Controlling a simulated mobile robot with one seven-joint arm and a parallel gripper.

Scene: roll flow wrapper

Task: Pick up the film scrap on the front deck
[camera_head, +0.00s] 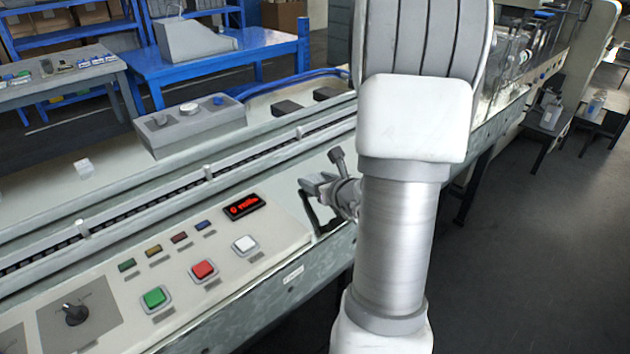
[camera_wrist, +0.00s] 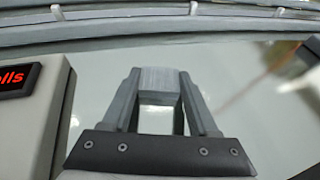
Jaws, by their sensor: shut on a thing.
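In the wrist view, the two fingers of my gripper (camera_wrist: 160,88) close from both sides on a small grey block-like piece, which I take as the film scrap (camera_wrist: 160,78). A pale patch shows between the fingers below it. The pale front deck (camera_wrist: 245,75) lies under and beyond the fingertips; whether the scrap touches it I cannot tell. In the head view my gripper (camera_head: 312,186) is small, right of the control panel over the machine's front edge, partly hidden by my arm. I cannot make out the scrap there.
The raised control panel (camera_head: 140,300) with buttons and a red display (camera_head: 244,206) stands just left of my gripper. A guide rail (camera_head: 190,183) runs behind it. A small pale cube (camera_head: 84,168) lies further left.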

